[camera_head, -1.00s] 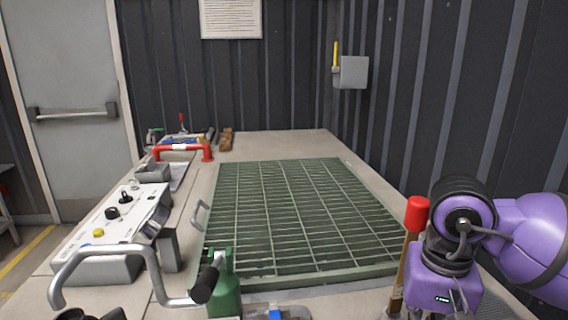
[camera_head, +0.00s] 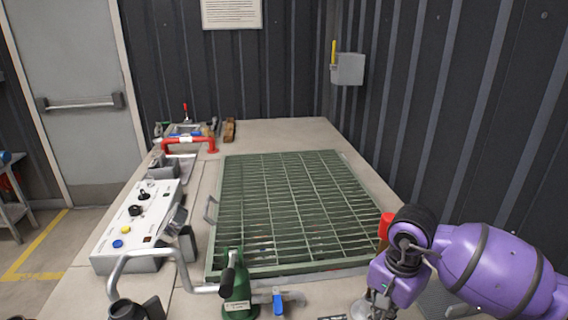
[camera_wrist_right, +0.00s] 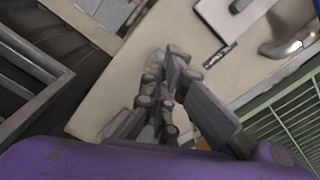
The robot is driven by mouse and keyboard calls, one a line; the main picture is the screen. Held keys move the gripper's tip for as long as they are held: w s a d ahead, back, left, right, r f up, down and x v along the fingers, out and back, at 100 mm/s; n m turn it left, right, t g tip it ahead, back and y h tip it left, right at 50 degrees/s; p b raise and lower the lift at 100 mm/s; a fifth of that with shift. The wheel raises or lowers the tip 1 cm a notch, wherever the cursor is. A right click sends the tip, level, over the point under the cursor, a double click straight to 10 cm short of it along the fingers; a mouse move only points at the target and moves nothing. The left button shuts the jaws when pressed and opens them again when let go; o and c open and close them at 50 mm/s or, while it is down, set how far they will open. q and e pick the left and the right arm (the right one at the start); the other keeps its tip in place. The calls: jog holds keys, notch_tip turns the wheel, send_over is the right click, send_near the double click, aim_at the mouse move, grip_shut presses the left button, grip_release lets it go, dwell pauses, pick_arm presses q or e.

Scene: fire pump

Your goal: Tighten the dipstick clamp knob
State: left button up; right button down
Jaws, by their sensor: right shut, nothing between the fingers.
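I cannot make out a dipstick or its clamp knob with certainty in either view. My right gripper (camera_wrist_right: 178,58) is shut and empty in the right wrist view, with its dark jointed fingers pointing away over a beige surface. In the head view my purple right arm reaches in from the right, and its wrist is at the lower edge, right of the green grating. The fingers are not clear there. A green fitting with a label (camera_head: 238,298) and a small blue part (camera_head: 278,303) sit at the front edge.
A control panel (camera_head: 137,217) lies left of the green grating (camera_head: 293,205). A red-topped object (camera_head: 384,226) stands partly behind my right arm. A red handle (camera_head: 189,141) stands farther back.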

notch_tip(320, 180, down, 6)
jog(key=shift+s+r+b, duration=0.1)
jog(key=shift+b, duration=1.05)
jog(key=shift+f+b, duration=0.35)
jog(key=shift+f, duration=0.15)
pick_arm(q)
jog(key=shift+s+a+f, duration=0.15)
jog(key=shift+a+f, duration=0.1)
jog(key=shift+f, duration=0.35)
jog(key=shift+s+a+f, duration=0.1)
jog(key=shift+a+f, duration=0.15)
jog(key=shift+f, duration=0.3)
pick_arm(e)
jog(key=shift+s, duration=0.1)
